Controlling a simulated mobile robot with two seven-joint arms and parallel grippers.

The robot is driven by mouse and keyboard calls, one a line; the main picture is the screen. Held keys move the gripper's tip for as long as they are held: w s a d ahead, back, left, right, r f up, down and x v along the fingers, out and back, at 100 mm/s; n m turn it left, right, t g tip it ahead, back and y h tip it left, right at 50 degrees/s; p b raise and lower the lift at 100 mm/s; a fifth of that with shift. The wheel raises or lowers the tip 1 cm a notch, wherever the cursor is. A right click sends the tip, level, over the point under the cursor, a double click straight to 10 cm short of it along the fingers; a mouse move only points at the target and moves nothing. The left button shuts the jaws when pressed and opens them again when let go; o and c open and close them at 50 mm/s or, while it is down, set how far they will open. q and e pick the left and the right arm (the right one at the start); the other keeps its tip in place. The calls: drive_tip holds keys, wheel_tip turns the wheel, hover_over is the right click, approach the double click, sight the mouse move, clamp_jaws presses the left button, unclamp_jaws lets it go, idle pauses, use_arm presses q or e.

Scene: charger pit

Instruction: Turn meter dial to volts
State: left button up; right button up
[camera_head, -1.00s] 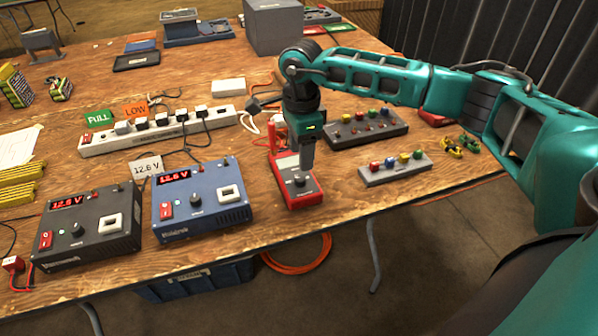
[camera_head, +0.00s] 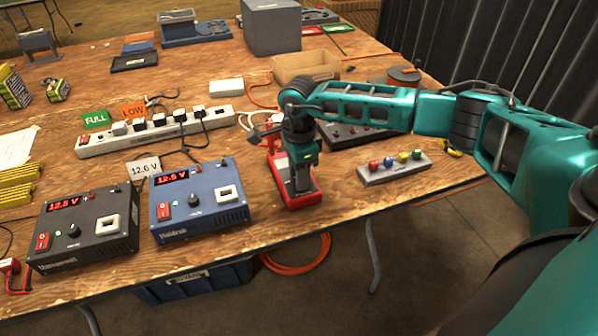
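The red meter (camera_head: 308,200) lies on the wooden table near its front edge, right of the blue charger. My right gripper (camera_head: 302,190) points down over the meter, its fingers at the place of the dial. The gripper and wrist hide the dial and most of the meter's face, so I cannot see where the dial points. The fingers look close together, but whether they are shut on the dial is hidden. My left gripper is not in view.
A blue charger (camera_head: 198,208) and a dark charger (camera_head: 84,232) stand left of the meter. A grey block with coloured knobs (camera_head: 395,172) lies to the right. A white power strip (camera_head: 155,136) lies behind. A cardboard box (camera_head: 306,68) stands farther back.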

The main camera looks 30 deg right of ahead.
clamp_jaws()
drive_tip(key=shift+m, duration=0.3)
drive_tip(key=shift+m+p, duration=0.3)
drive_tip(key=shift+m, duration=0.9)
drive_tip(key=m, duration=0.3)
drive_tip(key=shift+m+p, duration=0.4)
drive_tip(key=m, duration=0.3)
drive_tip(key=shift+p, duration=0.4)
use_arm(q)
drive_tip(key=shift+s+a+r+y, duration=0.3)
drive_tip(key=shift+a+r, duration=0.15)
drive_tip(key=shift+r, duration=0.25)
use_arm(e)
drive_tip(key=shift+m, duration=0.9)
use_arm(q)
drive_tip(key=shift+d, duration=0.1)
use_arm(e)
drive_tip(key=shift+m, duration=0.3)
